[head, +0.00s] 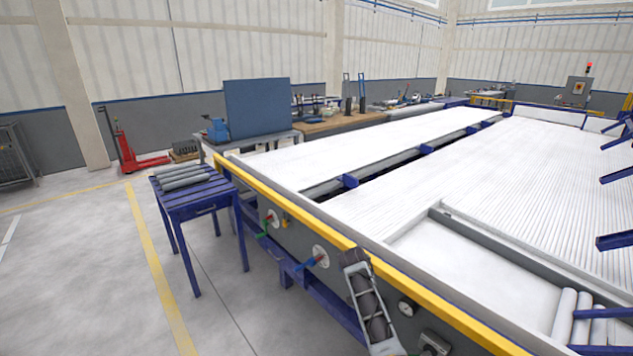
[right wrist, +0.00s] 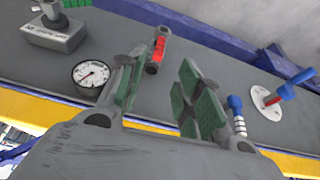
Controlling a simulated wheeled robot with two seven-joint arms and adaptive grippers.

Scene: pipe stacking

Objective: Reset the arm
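My right gripper (right wrist: 160,88) is open in the right wrist view, its green-padded fingers apart with nothing between them. A red handle (right wrist: 159,48) is beyond the fingers. In the head view, a grey end part of my right arm shows at the bottom centre in front of the panel; its fingertips are not clear. My left gripper is not in view. Several grey pipes (head: 183,176) lie on a blue table (head: 203,202).
The machine's yellow rail (head: 292,214) runs diagonally beside my right arm. Several light pipes (head: 564,315) lie in the tray at the lower right. Blue brackets (head: 603,314) stick out at the right edge. The floor (head: 85,280) at left is clear.

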